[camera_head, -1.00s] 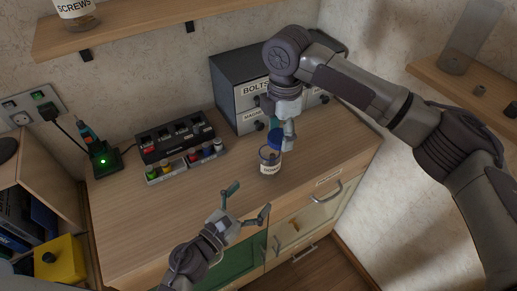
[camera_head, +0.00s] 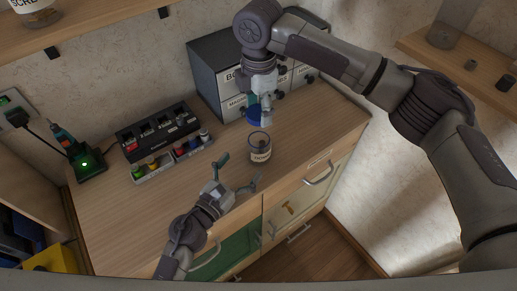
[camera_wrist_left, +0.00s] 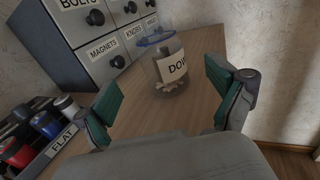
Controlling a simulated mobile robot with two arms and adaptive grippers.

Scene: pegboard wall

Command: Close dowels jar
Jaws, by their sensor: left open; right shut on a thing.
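The dowels jar (camera_head: 260,155) is a small clear jar with a pale label, upright on the wooden worktop, its top open. It also shows in the left wrist view (camera_wrist_left: 172,72), beyond and between my left fingers. My right gripper (camera_head: 266,108) is shut on the blue lid (camera_head: 254,117), above and slightly behind the jar, apart from its rim in the head view. My left gripper (camera_head: 238,172) is open and empty, in front of the jar and slightly left, fingers on either side of the line toward it. The lid's underside is hidden.
A grey drawer cabinet (camera_head: 216,72) stands behind the jar. A wall shelf (camera_head: 90,30) hangs above. Clear worktop lies around the jar.

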